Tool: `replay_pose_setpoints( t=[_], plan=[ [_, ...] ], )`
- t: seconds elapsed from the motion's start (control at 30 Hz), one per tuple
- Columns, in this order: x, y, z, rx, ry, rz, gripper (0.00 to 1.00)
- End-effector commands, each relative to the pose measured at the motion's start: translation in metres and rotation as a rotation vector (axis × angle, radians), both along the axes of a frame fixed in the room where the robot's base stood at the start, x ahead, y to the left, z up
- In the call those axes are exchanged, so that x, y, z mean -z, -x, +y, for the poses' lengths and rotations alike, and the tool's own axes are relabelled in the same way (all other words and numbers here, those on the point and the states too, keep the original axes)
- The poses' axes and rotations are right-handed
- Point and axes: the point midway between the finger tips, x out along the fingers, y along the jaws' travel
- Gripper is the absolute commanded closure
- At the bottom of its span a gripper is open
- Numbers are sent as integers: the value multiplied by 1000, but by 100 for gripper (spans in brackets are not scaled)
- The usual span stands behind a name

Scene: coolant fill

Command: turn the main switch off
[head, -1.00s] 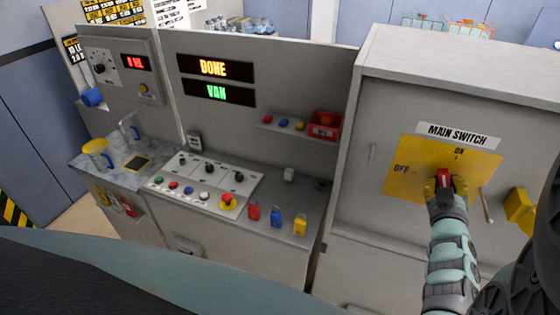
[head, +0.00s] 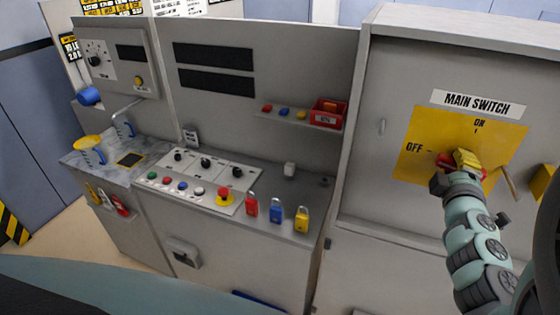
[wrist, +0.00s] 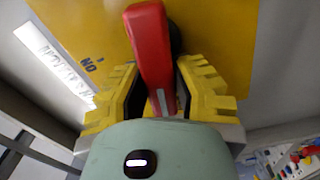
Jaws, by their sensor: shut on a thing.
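The main switch has a red handle (head: 445,162) on a yellow plate (head: 503,143), under the MAIN SWITCH label (head: 478,103) on the grey cabinet at the right. ON is printed above the handle and OFF to its left. The visible red part lies on the OFF side, roughly level with that mark; my gripper covers the rest. My gripper (head: 459,163) is shut on the handle and turned sideways. In the wrist view, the red handle (wrist: 150,50) stands between the two yellow fingers of my gripper (wrist: 158,85).
The upper display (head: 213,56), the lower display (head: 211,80) and the small display (head: 131,52) are dark. Red, blue and yellow padlocks (head: 276,217) stand on the console. A rod-like lever (head: 510,184) sticks out just right of my gripper.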

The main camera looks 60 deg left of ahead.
Motion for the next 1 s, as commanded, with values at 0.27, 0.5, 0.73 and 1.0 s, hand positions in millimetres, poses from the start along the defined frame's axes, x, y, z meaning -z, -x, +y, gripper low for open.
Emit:
replay_pose_setpoints(
  t=[0.27, 0.5, 0.73, 1.0],
  plan=[
    [6, 1, 1, -2, 119, -78, 100],
    [5, 1, 1, -2, 159, -107, 100],
    [5, 1, 1, -2, 168, -112, 100],
    [5, 1, 1, -2, 168, -112, 67]
  ],
)
